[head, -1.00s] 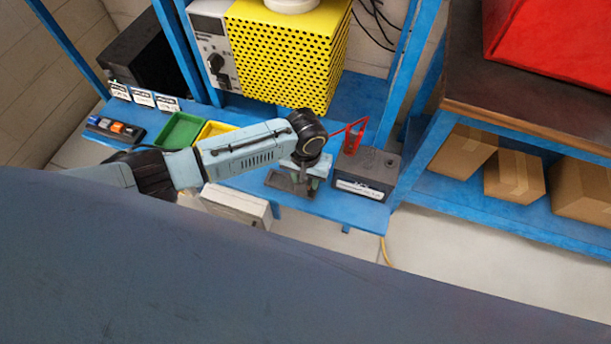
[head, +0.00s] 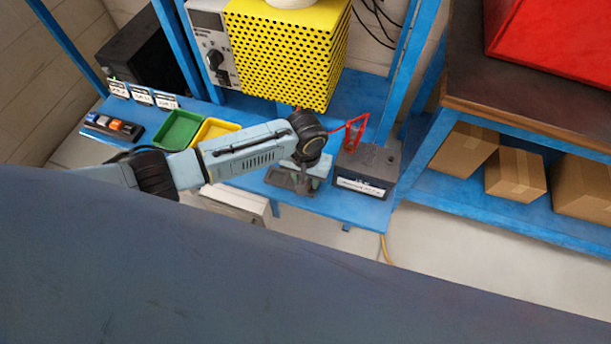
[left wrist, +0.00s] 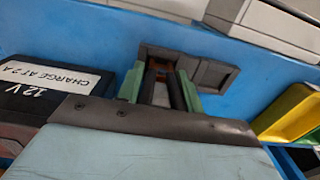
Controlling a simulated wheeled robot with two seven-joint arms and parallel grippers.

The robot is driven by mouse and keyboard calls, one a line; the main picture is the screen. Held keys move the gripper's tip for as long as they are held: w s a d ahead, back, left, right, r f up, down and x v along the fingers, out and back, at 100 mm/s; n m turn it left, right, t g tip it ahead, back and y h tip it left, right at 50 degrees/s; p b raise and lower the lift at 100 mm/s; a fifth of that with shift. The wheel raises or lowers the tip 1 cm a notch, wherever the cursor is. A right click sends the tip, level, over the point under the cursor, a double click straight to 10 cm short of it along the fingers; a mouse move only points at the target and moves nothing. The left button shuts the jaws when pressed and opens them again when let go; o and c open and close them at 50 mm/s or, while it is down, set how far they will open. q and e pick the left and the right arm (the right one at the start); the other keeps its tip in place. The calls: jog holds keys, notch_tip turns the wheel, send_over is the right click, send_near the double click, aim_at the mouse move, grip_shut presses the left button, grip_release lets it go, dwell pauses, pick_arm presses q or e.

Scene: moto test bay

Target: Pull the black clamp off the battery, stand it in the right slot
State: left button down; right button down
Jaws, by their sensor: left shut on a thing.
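The black battery (head: 375,160) with a white label stands at the right end of the blue bench; it also shows at the left of the left wrist view (left wrist: 45,92). My left gripper (left wrist: 162,82) has its green fingers shut on the dark clamp (left wrist: 176,94), beside the battery. The clamp is over the part of the grey slot holder (left wrist: 215,76) nearer the battery, which is the right side in the head view (head: 276,181). The holder's other slot shows empty. How deep the clamp sits is hidden. My right gripper is not in view.
A red looped piece (head: 356,131) stands at the battery's back edge. Green (head: 178,129) and yellow (head: 212,130) trays lie to the left. A yellow perforated cabinet (head: 285,50) stands behind. Boxes (left wrist: 272,22) lie close beyond the holder in the left wrist view.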

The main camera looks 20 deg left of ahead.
pick_arm(q)
jog(key=shift+f, duration=0.15)
jog(key=c, duration=0.8)
grip_release()
jog(key=shift+c, duration=0.2)
notch_tip(320, 180, up, 14)
jog(key=shift+f+p, duration=0.25)
jog(key=shift+p, duration=0.7)
